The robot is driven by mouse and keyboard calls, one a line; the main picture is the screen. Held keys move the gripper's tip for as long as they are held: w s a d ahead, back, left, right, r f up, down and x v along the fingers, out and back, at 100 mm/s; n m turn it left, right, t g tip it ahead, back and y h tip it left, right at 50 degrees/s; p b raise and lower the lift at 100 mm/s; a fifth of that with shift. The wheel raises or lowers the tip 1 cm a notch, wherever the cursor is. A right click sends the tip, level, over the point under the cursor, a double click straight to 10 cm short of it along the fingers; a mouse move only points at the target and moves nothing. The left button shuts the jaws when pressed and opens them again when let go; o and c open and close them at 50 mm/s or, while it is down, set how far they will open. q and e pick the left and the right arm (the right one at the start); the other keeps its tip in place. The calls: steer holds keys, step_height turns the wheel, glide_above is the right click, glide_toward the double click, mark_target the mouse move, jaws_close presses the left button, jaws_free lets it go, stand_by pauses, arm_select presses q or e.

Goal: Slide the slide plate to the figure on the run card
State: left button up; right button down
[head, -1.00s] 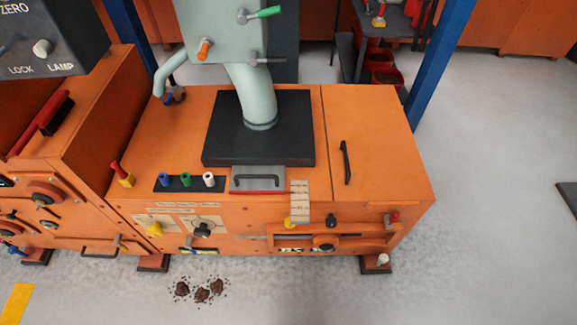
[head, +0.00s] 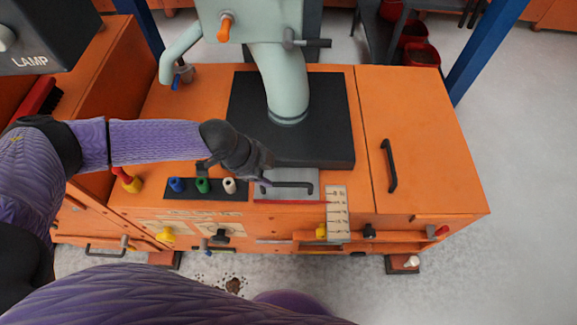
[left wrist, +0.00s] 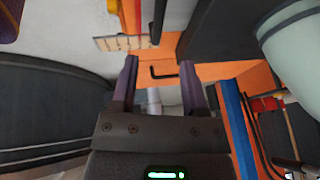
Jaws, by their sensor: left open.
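The slide plate (head: 300,177) is a grey plate with a black bar handle (head: 290,186) and a red front edge, at the foot of the black block. My left gripper (head: 264,172) is at the plate's left end, close to the handle. In the left wrist view its two fingers (left wrist: 160,78) are apart with nothing held between them; the plate (left wrist: 180,18) and its handle (left wrist: 158,20) show at the top. A pale tick scale (head: 337,214) stands right of the plate; its marks are too small to read. I cannot identify the run card or read a figure.
A black block (head: 325,120) with a pale green pipe (head: 283,85) stands behind the plate. Blue, green and white pegs (head: 202,186) sit left of it. A black handle (head: 389,165) is on the orange top at right. A yellow knob (head: 321,231) is beside the scale.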

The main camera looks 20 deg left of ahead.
mark_target(286, 183)
arm_select(q)
steer(key=b+x, duration=0.4)
steer(key=x, duration=0.4)
steer(key=shift+s+f+b, duration=0.15)
steer(key=shift+f+b, duration=0.05)
steer(key=shift+b, duration=0.15)
steer(key=shift+w+d+f, duration=0.2)
steer(key=shift+f, duration=0.2)
steer(key=shift+r, duration=0.1)
steer(key=shift+c, duration=0.4)
steer(key=c, duration=0.5)
jaws_close()
arm_select(e)
steer(key=shift+g, duration=0.3)
steer(key=f, duration=0.1)
steer(key=s+f, duration=0.1)
steer(key=f, duration=0.1)
steer(key=s+f, duration=0.1)
steer(key=f, duration=0.1)
steer(key=shift+d+f, duration=0.1)
steer(key=shift+d, duration=0.15)
steer(key=shift+d, duration=0.35)
steer(key=shift+a, duration=0.35)
